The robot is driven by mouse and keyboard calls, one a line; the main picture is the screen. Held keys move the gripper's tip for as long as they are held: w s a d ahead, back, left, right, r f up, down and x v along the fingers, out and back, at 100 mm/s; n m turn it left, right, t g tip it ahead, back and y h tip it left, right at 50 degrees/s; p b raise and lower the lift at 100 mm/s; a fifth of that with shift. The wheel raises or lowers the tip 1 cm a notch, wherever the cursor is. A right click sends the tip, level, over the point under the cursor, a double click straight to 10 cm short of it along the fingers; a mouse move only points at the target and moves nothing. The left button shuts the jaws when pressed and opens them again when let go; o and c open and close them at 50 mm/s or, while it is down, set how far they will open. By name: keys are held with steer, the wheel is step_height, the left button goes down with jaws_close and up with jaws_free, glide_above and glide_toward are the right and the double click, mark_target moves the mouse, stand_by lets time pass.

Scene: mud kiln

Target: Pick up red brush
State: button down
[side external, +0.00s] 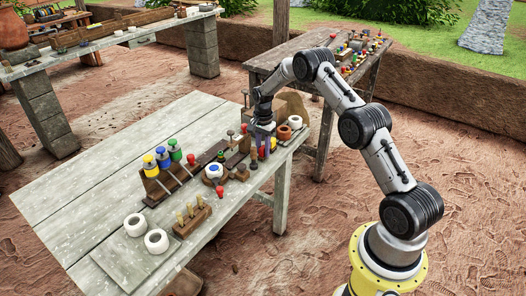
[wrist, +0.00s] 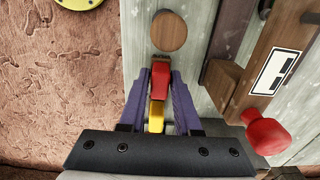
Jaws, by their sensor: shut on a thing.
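My gripper (wrist: 160,82) has its two purple fingers closed around a narrow piece with a red part and a yellow part, which I take to be the red brush (wrist: 159,77). A dark brown end shows just beyond the fingertips. In the side view my gripper (side external: 264,141) points down over the right part of the grey wooden table (side external: 95,205), among small tools. The brush is mostly hidden there by the fingers. I cannot tell whether it touches the table.
In the wrist view a round wooden knob (wrist: 169,30) lies just ahead of the fingertips. A red-knobbed tool (wrist: 266,132) and a brown wooden board (wrist: 272,62) are at right. Two white rings (side external: 156,241) sit at the table's near end. The table's left part is clear.

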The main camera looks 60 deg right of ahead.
mark_target(263, 147)
steer(key=shift+r, duration=0.35)
step_height(263, 147, up, 2)
steer(key=shift+r, duration=0.15)
steer(key=s+a+r, duration=0.6)
steer(key=s+r, duration=0.3)
steer(key=s, duration=0.3)
steer(key=shift+s+r, duration=0.3)
steer(key=shift+r, duration=0.1)
steer(key=shift+a, duration=0.1)
steer(key=c, duration=1.2)
jaws_free()
jaws_close()
